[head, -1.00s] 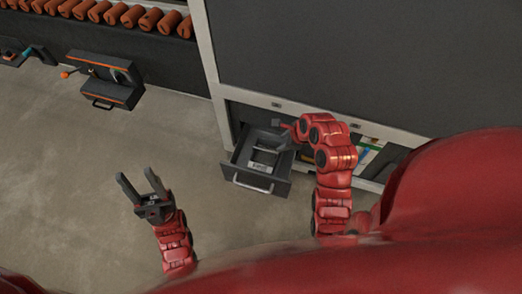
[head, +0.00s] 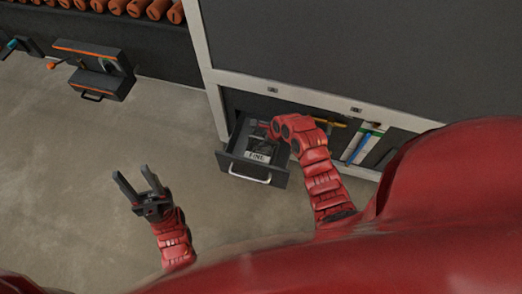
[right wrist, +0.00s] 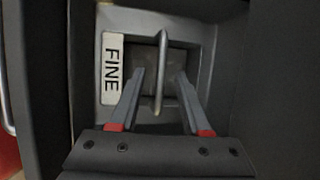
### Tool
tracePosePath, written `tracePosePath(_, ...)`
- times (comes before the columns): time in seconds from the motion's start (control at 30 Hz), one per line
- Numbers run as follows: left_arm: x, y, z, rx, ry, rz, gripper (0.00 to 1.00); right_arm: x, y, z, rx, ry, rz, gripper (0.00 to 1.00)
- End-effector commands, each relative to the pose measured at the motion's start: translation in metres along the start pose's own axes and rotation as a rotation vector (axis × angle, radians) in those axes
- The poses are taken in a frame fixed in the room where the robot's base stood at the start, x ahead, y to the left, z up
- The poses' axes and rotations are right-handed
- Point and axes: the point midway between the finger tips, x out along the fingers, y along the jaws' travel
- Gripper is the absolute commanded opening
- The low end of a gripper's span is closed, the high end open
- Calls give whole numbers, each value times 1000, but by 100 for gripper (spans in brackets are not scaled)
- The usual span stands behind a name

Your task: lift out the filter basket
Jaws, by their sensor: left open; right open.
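The filter basket (right wrist: 206,50) is a grey square frame with a white label reading FINE and a metal bar handle (right wrist: 161,75) across its middle. It sits inside the pulled-out dark drawer (head: 235,160), where its label (head: 258,157) shows in the head view. My right gripper (right wrist: 158,75) is open over the basket, with one finger on each side of the bar handle. I cannot tell whether the fingers touch it. In the head view my right arm hides part of the basket. My left gripper (head: 132,180) is open and empty above the floor, left of the drawer.
The drawer's front handle (head: 249,174) faces me. The washer cabinet (head: 320,50) rises behind, with coloured items (head: 365,142) in its lower opening. A dark case (head: 100,75) lies at the upper left. The floor left of the drawer is clear.

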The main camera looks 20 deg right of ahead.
Motion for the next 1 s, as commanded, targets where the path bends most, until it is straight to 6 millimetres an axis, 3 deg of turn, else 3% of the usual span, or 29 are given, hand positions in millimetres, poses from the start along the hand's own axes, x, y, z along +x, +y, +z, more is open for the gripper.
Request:
tracePosePath(0.3, -2, 0, 0, 0, 0, 0, 50, 7, 0, 0, 1, 1, 0, 47)
tracePosePath(0.57, -2, 0, 0, 0, 0, 0, 50, 7, 0, 0, 0, 1, -1, 2)
tracePosePath(0.6, -2, 0, 0, 0, 0, 0, 50, 7, 0, 0, 0, 1, -1, 0)
tracePosePath(1.0, -2, 0, 0, 0, 0, 0, 50, 7, -1, 0, 0, 1, -1, 0)
